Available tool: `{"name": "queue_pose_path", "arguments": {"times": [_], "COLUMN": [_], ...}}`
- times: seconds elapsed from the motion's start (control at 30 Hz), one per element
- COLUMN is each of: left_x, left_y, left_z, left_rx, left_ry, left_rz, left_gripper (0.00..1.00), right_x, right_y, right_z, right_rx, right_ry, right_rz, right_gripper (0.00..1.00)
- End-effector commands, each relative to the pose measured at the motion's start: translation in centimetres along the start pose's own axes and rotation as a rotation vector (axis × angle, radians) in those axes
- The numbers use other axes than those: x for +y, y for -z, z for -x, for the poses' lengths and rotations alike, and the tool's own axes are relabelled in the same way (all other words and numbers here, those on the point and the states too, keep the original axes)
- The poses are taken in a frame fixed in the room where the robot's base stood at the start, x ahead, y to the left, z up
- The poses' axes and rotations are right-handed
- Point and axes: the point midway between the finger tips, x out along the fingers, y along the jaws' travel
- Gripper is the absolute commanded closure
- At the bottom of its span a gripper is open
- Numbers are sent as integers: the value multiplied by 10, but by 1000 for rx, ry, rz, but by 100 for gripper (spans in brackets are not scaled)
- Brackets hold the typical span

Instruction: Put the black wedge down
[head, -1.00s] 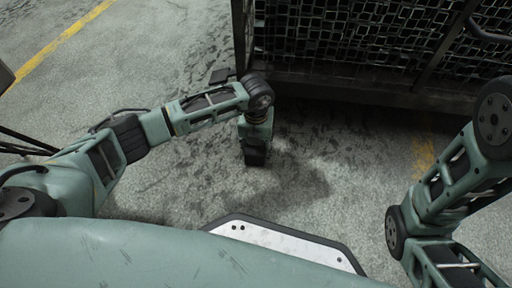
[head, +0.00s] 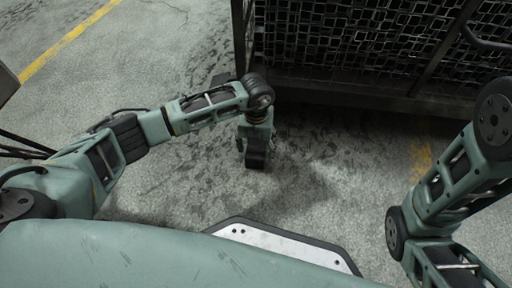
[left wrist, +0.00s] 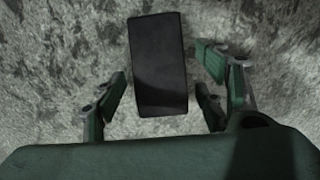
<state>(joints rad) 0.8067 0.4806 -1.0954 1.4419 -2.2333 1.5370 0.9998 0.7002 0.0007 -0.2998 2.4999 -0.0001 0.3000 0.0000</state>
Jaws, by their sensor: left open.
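The black wedge (head: 256,160) shows as a dark block on the concrete floor, below my left gripper, in the head view. In the left wrist view the wedge (left wrist: 158,65) is a dark, plain rectangle between the fingers. My left gripper (head: 257,143) points down over it, with its fingers spread. In the left wrist view the gripper (left wrist: 163,75) is open, with a gap on each side of the wedge. The near end of the wedge is close to the palm. My right arm shows at the right, but its gripper is out of view.
A dark wire mesh cage (head: 360,45) with a solid lower rail stands just beyond the wedge. Yellow lines (head: 70,35) mark the floor at the upper left and at the right. The floor left of my gripper is clear.

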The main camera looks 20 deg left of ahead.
Motion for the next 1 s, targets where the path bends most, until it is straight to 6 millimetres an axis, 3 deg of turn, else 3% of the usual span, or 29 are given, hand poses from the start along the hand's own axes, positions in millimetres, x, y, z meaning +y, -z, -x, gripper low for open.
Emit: {"name": "queue_pose_path", "arguments": {"times": [0.03,0.43,0.6,1.0], "left_x": [0,1,0,0], "left_y": [0,0,0,0], "left_z": [15,91,101,100], "left_rx": [-1,-1,0,0], "left_ry": [0,-1,-1,-1], "left_rz": [0,0,1,1], "left_gripper": [35,35,35,35], "right_x": [2,12,13,13], "right_y": [-4,-20,-22,-21], "right_z": [-11,-59,-64,-63], "right_rx": [0,1,2,1], "right_ry": [0,0,0,0], "right_rz": [0,0,0,0], "right_gripper": [100,100,100,100]}}
